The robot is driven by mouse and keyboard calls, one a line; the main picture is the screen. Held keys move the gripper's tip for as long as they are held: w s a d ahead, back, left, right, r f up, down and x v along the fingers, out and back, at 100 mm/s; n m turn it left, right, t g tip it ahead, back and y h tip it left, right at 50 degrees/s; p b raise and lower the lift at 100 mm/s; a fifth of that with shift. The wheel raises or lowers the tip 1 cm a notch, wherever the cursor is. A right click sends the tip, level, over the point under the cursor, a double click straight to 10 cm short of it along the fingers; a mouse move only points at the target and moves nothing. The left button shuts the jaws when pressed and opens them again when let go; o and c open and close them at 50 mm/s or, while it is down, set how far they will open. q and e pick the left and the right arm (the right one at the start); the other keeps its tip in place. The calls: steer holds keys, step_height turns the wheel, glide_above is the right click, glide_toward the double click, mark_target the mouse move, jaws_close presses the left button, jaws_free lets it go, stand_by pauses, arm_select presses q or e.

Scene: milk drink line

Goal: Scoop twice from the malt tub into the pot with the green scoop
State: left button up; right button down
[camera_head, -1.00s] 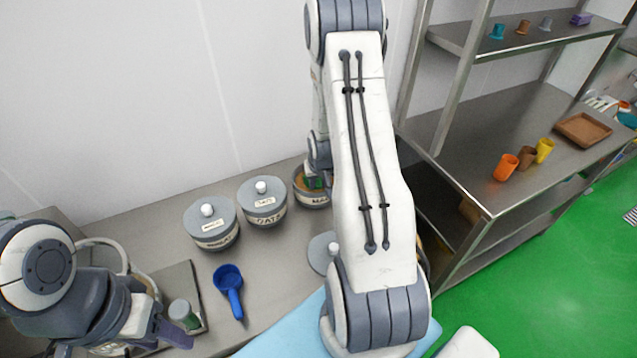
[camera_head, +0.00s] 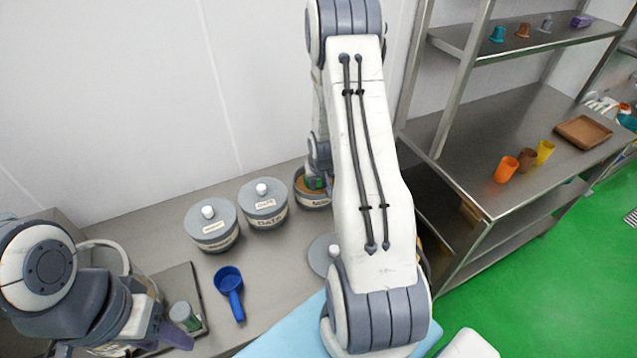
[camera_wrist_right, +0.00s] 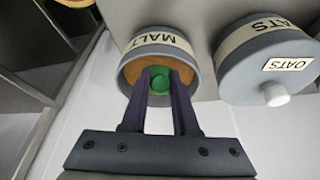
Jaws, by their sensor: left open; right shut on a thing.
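The open malt tub (camera_wrist_right: 161,36) shows in the right wrist view, with brown powder inside. It also shows in the head view (camera_head: 313,200), partly behind my right arm. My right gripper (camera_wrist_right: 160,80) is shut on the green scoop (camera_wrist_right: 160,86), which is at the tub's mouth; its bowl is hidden. In the head view a bit of the green scoop (camera_head: 314,184) shows over the tub. My left gripper (camera_head: 172,333) is at the lower left, open and empty, near a small green-grey jar. I cannot make out the pot in these views.
Two lidded tubs, one marked oats (camera_head: 264,212) and another (camera_head: 212,232), stand left of the malt tub. A grey lid (camera_head: 320,262) and a blue scoop (camera_head: 229,284) lie on the counter. A jar (camera_head: 184,316) stands on a dark tray (camera_head: 186,278). A steel shelf rack (camera_head: 520,140) stands at right.

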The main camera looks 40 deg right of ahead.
step_height(320, 180, up, 6)
steer(key=p, duration=0.6)
steer(key=shift+r, duration=0.25)
steer(key=shift+f+b, duration=0.1)
steer(key=shift+b, duration=0.6)
steer(key=t+b, duration=0.1)
steer(key=b, duration=0.2)
steer(key=shift+r+h, duration=0.3)
steer(key=shift+r, duration=0.05)
step_height(320, 180, up, 4)
steer(key=t+h+b, duration=0.1)
steer(key=t+b, duration=0.1)
steer(key=b, duration=0.4)
steer(key=t+h+b, duration=0.2)
steer(key=t+b, duration=0.1)
steer(key=b, duration=0.3)
steer(key=shift+f+t+b, duration=0.1)
steer(key=shift+t+b, duration=0.2)
steer(key=shift+b, duration=0.1)
steer(key=shift+r+b, duration=0.2)
steer(key=shift+b, duration=0.15)
steer(key=shift+r, duration=0.1)
stand_by(0.4)
